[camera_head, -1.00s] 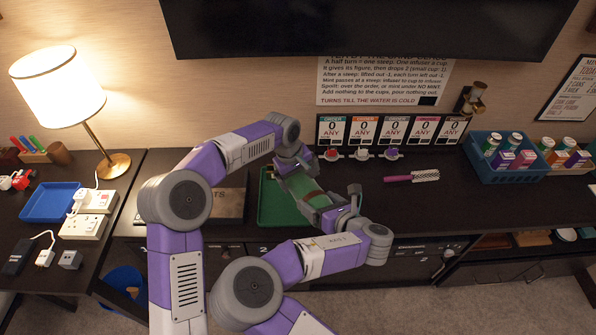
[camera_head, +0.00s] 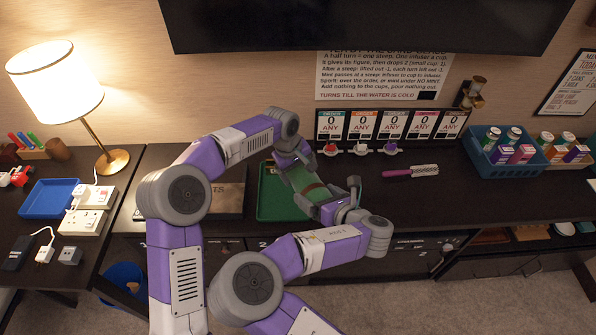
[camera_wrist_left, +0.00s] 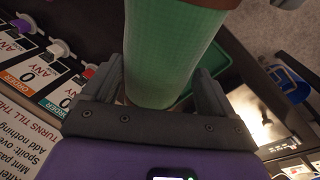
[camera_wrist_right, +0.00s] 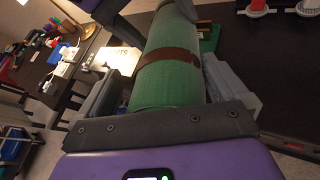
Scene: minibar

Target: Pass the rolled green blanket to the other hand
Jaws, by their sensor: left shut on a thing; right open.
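The rolled green blanket (camera_head: 306,185) has a brown strap around its middle and is held above the green tray (camera_head: 268,203). My left gripper (camera_head: 287,165) is shut on the blanket's far-left end; the left wrist view shows the green roll (camera_wrist_left: 170,50) between its fingers. My right gripper (camera_head: 338,202) is open around the blanket's near-right end. In the right wrist view the roll (camera_wrist_right: 168,88) lies between the spread fingers, with the brown strap (camera_wrist_right: 167,55) further along it. Whether the right fingers touch it I cannot tell.
A pink-handled brush (camera_head: 410,171) lies on the dark counter to the right. A blue crate (camera_head: 505,165) stands further right. A row of order cards (camera_head: 390,125) stands at the back. A lamp (camera_head: 60,85) and blue tray (camera_head: 50,199) are at the left.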

